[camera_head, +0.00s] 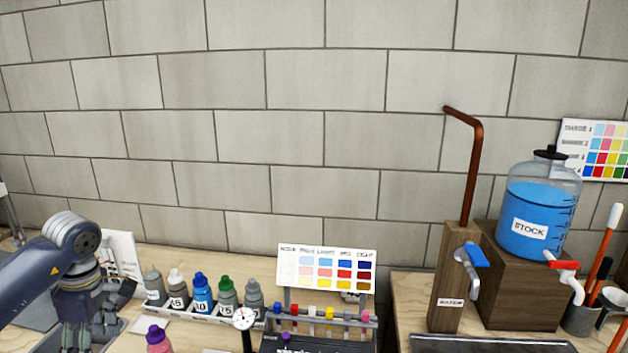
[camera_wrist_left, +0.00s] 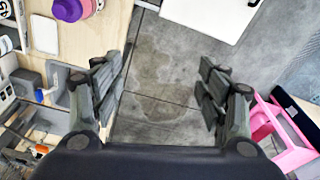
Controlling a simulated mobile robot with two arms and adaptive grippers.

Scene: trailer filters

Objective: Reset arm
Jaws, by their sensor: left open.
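My left gripper (camera_wrist_left: 160,85) is open and empty in the left wrist view, with grey floor showing between its fingers. In the head view my left arm comes in from the left, and the left gripper (camera_head: 76,325) hangs fingers down at the lower left, beside the row of bottles. Its fingertips are cut off by the bottom edge. My right gripper is in neither view.
Several small bottles (camera_head: 203,294) stand in a row on the wooden counter, with a purple-capped bottle (camera_head: 158,338) in front. A colour chart (camera_head: 325,268) stands behind a test rack. At right are a copper pipe (camera_head: 474,170) and a blue STOCK jar (camera_head: 533,215). A pink frame (camera_wrist_left: 280,130) stands on the floor.

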